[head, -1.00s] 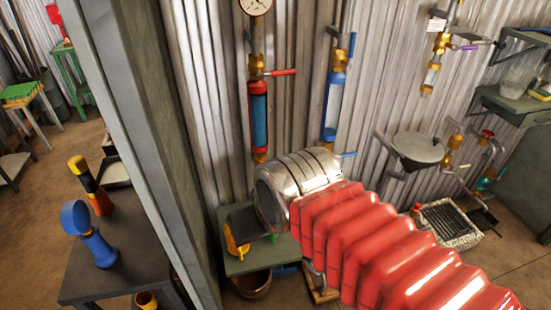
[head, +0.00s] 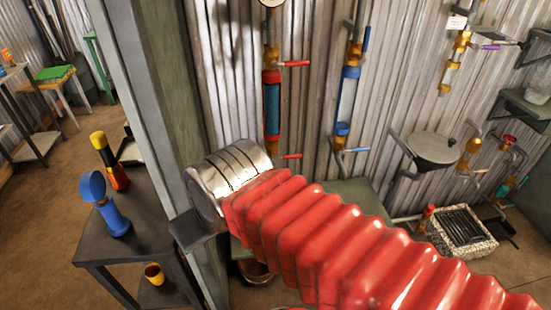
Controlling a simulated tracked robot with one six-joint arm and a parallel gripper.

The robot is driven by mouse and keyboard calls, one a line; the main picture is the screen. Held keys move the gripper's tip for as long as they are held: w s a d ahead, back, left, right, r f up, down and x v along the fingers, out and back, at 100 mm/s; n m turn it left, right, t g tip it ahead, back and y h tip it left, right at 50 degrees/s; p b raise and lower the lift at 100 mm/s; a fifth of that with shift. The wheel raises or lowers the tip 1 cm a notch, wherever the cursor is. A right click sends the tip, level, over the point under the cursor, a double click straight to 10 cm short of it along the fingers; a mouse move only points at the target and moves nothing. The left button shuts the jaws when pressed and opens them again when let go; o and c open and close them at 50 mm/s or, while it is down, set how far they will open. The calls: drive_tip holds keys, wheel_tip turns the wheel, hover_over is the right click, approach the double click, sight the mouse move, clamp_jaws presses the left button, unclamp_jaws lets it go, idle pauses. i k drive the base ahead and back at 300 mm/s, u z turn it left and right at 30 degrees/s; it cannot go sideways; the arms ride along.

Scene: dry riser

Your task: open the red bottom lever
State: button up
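The red bottom lever (head: 287,156) sticks out to the right from the foot of the left riser pipe (head: 272,105), below its red and teal sleeve. It lies roughly level. A second red lever (head: 296,63) sits at the top of the same sleeve. My gripper (head: 192,230) is at the end of my red-sleeved arm, left of and below the bottom lever and apart from it in the picture. Only a dark part of it shows past the metal wrist, in front of the grey post. Its fingers are mostly hidden, so I cannot see whether it is open.
A grey post (head: 165,120) stands close to my gripper. Left of it is a dark table (head: 140,225) with a blue object (head: 105,205). A blue-sleeved pipe (head: 347,100) with a blue lever (head: 356,150) stands right of the riser. A round pan (head: 432,147) is farther right.

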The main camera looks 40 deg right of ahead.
sight(292, 157)
drive_tip(key=u, duration=0.8)
drive_tip(key=k, duration=1.1)
drive_tip(key=z, duration=0.65)
drive_tip(key=i, duration=1)
drive_tip(key=z, duration=0.1)
